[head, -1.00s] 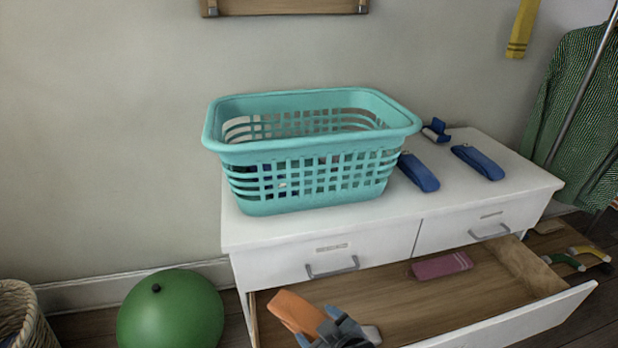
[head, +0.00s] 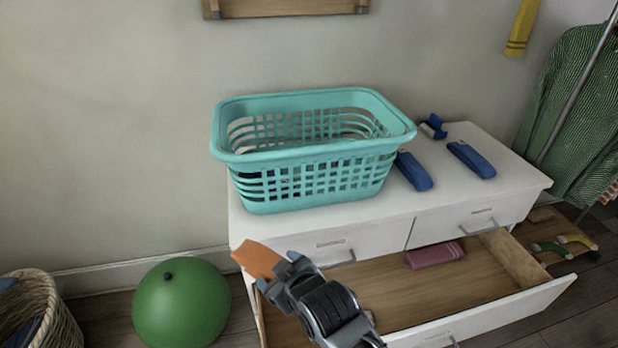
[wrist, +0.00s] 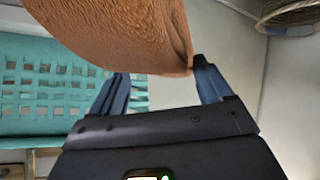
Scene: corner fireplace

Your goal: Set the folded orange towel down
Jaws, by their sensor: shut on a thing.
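The folded orange towel (head: 258,260) is held in my gripper (head: 283,268), above the left front of the open drawer (head: 385,290). In the wrist view the towel (wrist: 120,30) fills the top middle, between the two fingertips of my gripper (wrist: 158,75). The gripper is shut on it. The towel's near end is hidden by the fingers in the head view. A folded pink towel (head: 435,255) lies inside the drawer toward its back right.
A teal laundry basket (head: 310,155) stands on the white dresser top (head: 400,208). Blue folded items (head: 471,160) lie right of it. A green ball (head: 181,305) and a wicker basket (head: 55,310) are on the floor at left. The drawer's middle is clear.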

